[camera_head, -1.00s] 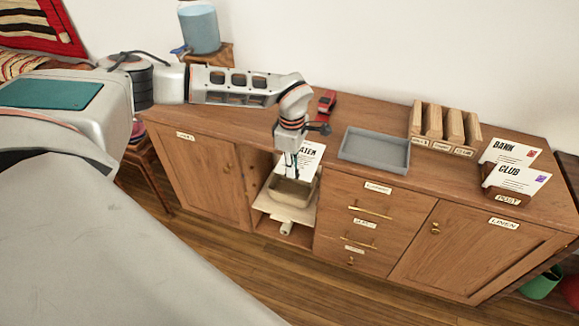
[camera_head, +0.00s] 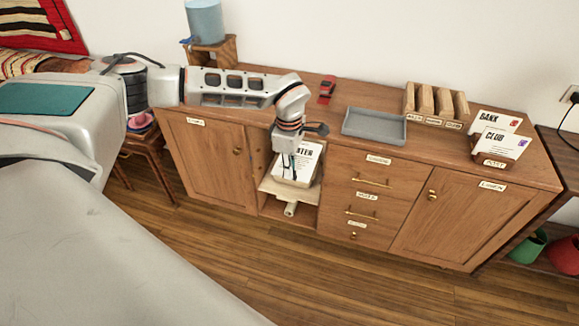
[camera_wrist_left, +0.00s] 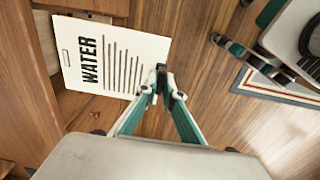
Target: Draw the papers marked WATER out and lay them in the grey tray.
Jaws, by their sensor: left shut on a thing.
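The WATER papers (camera_head: 306,159) are a white sheet or thin stack with a bold heading and printed lines, at the open cubby in the middle of the cabinet. My left gripper (camera_head: 287,174) is shut on their edge. The left wrist view shows the papers (camera_wrist_left: 118,62) at the fingertips (camera_wrist_left: 163,86), with WATER readable. They cover most of what is behind them in the cubby. The grey tray (camera_head: 374,128) lies on the cabinet top, right of the cubby, with nothing visible in it.
A pulled-out pale shelf (camera_head: 289,192) juts from the cubby. A red object (camera_head: 326,90) lies left of the tray. A wooden slotted rack (camera_head: 436,105) and a holder with BANK and CLUB papers (camera_head: 494,140) stand to the right. The floor in front is clear.

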